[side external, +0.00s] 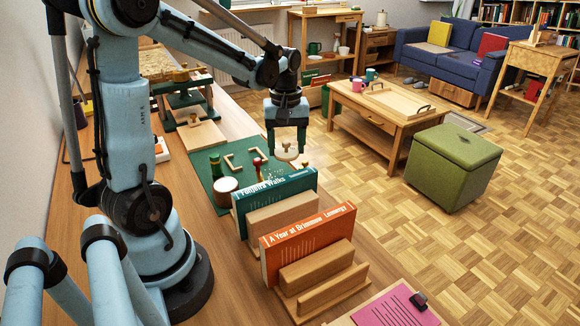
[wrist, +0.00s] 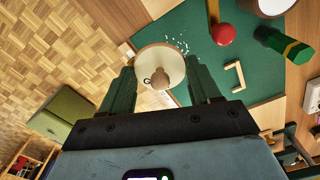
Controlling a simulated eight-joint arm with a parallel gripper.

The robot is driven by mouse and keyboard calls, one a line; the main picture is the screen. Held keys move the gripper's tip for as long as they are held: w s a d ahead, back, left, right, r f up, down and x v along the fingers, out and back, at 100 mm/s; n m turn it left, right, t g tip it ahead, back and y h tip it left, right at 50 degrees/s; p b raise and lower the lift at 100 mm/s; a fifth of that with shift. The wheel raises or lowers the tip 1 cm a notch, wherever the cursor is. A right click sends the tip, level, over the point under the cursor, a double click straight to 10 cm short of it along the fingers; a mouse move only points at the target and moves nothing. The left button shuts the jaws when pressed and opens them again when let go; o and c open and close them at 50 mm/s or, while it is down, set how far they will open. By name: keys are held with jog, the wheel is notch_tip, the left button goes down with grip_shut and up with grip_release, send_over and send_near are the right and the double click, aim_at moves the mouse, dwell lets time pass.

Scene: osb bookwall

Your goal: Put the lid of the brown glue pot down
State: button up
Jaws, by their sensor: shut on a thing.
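My gripper (side external: 287,140), with dark green fingers, is shut on a round cream lid with a brown rim and a small knob (wrist: 161,62). The brown glue pot (side external: 224,191) stands at the mat's near-left corner, apart from the lid. Its pale top is cut by the wrist view's upper edge (wrist: 270,5).
The green mat (side external: 204,164) bears a wooden corner piece (side external: 233,162), a red-topped tool (side external: 258,166) and a green item (side external: 215,167). Pale crumbs lie near the lid. Upright books in wooden holders, including a teal book (side external: 275,197) and an orange one (side external: 310,240), stand nearer the camera.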

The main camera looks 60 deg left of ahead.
send_over(274, 169)
notch_tip(274, 169, down, 4)
jog(key=shift+r, duration=0.1)
jog(key=shift+f, duration=2.05)
jog(key=shift+f, duration=0.1)
jog(key=o, duration=1)
notch_tip(274, 169, up, 11)
jog(key=s+d+m+t, duration=0.1)
jog(key=d+m+t, duration=0.1)
jog(key=d+m, duration=0.2)
jog(key=s+d+r+m+t, duration=0.1)
jog(key=d+m, duration=0.4)
jog(key=d, duration=0.6)
jog(key=s+d+r+m+t, duration=0.1)
jog(key=d+m+t, duration=0.3)
jog(key=d, duration=0.3)
jog(key=shift+s+d+r+m, duration=0.1)
jog(key=shift+s+d+m, duration=0.15)
jog(key=shift+s+m, duration=0.05)
